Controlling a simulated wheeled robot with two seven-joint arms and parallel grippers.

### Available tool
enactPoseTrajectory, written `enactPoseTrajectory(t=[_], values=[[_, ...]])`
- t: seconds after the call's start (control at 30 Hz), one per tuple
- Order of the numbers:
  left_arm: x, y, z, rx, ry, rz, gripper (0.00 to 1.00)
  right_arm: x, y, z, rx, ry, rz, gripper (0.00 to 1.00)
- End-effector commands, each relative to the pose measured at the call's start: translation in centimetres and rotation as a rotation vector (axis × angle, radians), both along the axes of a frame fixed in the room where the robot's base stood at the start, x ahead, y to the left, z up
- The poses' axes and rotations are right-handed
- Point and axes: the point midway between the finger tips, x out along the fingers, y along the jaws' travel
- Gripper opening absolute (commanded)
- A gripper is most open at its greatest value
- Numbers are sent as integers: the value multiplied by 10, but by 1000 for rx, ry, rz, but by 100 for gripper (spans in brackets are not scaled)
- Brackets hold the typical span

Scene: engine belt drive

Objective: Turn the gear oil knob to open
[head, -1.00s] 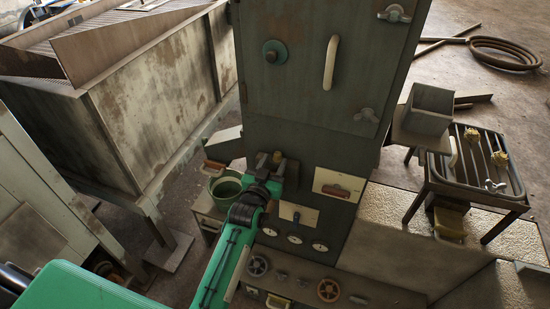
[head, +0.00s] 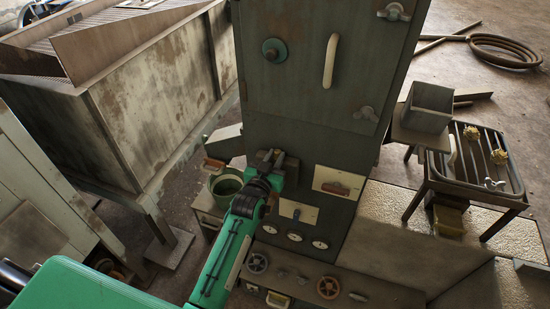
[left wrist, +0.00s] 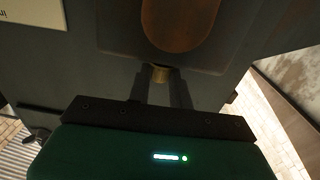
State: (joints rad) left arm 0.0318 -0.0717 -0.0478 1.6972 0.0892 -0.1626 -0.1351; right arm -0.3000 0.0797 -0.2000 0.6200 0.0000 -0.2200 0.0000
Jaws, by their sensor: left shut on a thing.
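My left gripper (head: 271,157) is at the lower left of the tall dark cabinet front (head: 310,110), and its arm comes up from below. The left wrist view shows its two dark fingers (left wrist: 161,85) on either side of a small brass-coloured part (left wrist: 161,73), probably the gear oil knob. The gripper is shut on this part. The fingers hide most of it, and I cannot read its turn position. A rusty brown oval (left wrist: 180,22) lies just beyond it in the left wrist view. My right gripper is not in view.
Right of the gripper are a pale plate with a red-brown handle (head: 338,184) and a smaller switch plate (head: 297,212). A green bucket (head: 226,187) stands close on the left.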

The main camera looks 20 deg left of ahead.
Motion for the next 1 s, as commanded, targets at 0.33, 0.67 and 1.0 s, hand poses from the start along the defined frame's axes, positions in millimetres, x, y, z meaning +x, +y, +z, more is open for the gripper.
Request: enactPoseTrajectory(t=[0.33, 0.67, 1.0], values=[[2, 3, 3, 5, -9, -113, 0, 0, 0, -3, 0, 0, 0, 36], [2, 4, 4, 3, -12, -216, 0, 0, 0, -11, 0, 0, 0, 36], [2, 5, 4, -2, -6, -248, 0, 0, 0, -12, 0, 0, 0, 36]])
